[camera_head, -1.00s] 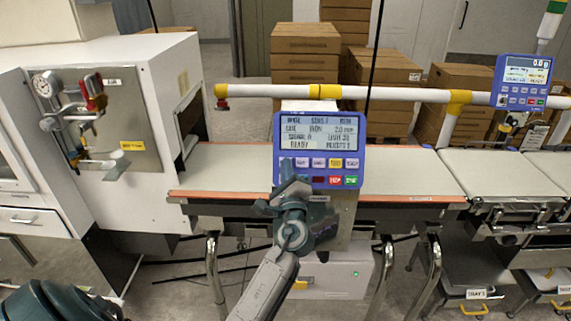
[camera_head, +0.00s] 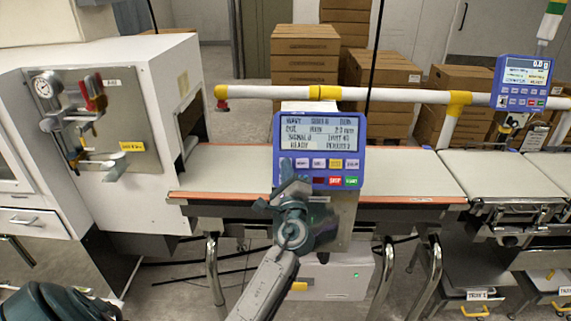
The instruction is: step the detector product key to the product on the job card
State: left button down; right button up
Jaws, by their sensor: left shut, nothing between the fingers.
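The blue detector panel (camera_head: 354,125) stands above the middle of the belt. Its grey screen (camera_head: 319,132) carries several lines of dark text, too blurred to read surely; the last line seems to read READY. Below it are rows of keys, with a yellow key (camera_head: 336,163), a red key (camera_head: 335,181) and a green key (camera_head: 352,181) at the right. My left gripper (camera_head: 287,167) is shut and empty, its tip over the left end of the keys, hiding what lies there. I cannot tell whether it touches. No readable job card shows. My right gripper is not in view.
The belt (camera_head: 415,172) runs behind the panel, under a white rail (camera_head: 400,94). A white cabinet with a gauge (camera_head: 43,87) stands left. A second blue panel (camera_head: 522,82) is at the right. Cardboard boxes (camera_head: 305,60) are stacked behind.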

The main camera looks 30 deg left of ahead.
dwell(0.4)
pick_arm(q)
jog(key=shift+s+d+r+p, duration=0.3)
jog(key=shift+s+d+p, duration=0.05)
jog(key=shift+s, duration=0.25)
jog(key=shift+s+d+r+p, duration=0.35)
jog(key=shift+s+d+r, duration=0.05)
jog(key=shift+s, duration=0.25)
jog(key=shift+s+d+r+p, duration=0.3)
jog(key=shift+s+d+r, duration=0.05)
jog(key=shift+s, duration=0.25)
jog(key=shift+s+d+r+p, duration=0.35)
jog(key=shift+s+d+r, duration=0.05)
jog(key=shift+s, duration=0.25)
